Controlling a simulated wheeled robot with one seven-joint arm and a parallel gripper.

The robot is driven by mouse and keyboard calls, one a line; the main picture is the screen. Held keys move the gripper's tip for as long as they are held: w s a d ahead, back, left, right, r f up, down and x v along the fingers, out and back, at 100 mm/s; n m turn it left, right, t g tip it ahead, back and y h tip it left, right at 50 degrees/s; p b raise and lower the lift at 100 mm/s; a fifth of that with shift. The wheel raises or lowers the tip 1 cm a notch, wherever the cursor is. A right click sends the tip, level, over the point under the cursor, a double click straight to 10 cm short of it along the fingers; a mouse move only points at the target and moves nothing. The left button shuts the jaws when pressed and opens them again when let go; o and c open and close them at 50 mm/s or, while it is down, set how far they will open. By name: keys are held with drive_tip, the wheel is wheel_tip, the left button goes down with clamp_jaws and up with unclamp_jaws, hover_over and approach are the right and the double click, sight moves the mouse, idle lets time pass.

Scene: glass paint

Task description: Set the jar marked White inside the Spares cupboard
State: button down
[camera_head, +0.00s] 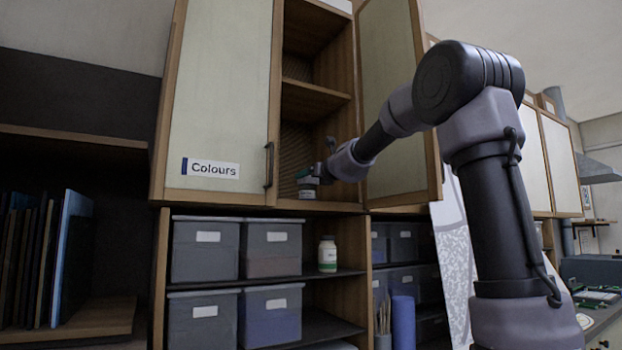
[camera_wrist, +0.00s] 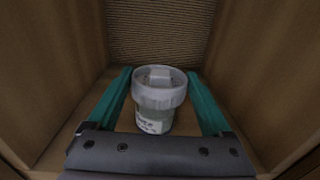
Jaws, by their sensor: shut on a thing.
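My gripper (camera_head: 308,180) reaches into an open wall cupboard, at its lowest compartment. It is shut on a jar (camera_wrist: 158,122) with a translucent pale lid and a white label. The dark lettering on the label is too small to read surely. In the wrist view the teal fingers of my gripper (camera_wrist: 158,74) lie on both sides of the jar, which stands upright at or close above the cupboard floor (camera_wrist: 70,130). The cupboard's right door (camera_head: 392,100) is open. The closed left door carries a Colours sign (camera_head: 211,168). No Spares sign shows.
Wooden side walls stand close left and right of my gripper. An upper shelf (camera_head: 312,92) is above it. Below are grey lidded bins (camera_head: 205,250) and another white-capped jar (camera_head: 327,254) with a green-and-white label. A blue roll (camera_head: 403,322) stands lower right.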

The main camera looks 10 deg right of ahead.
unclamp_jaws()
drive_tip(key=shift+f, duration=0.1)
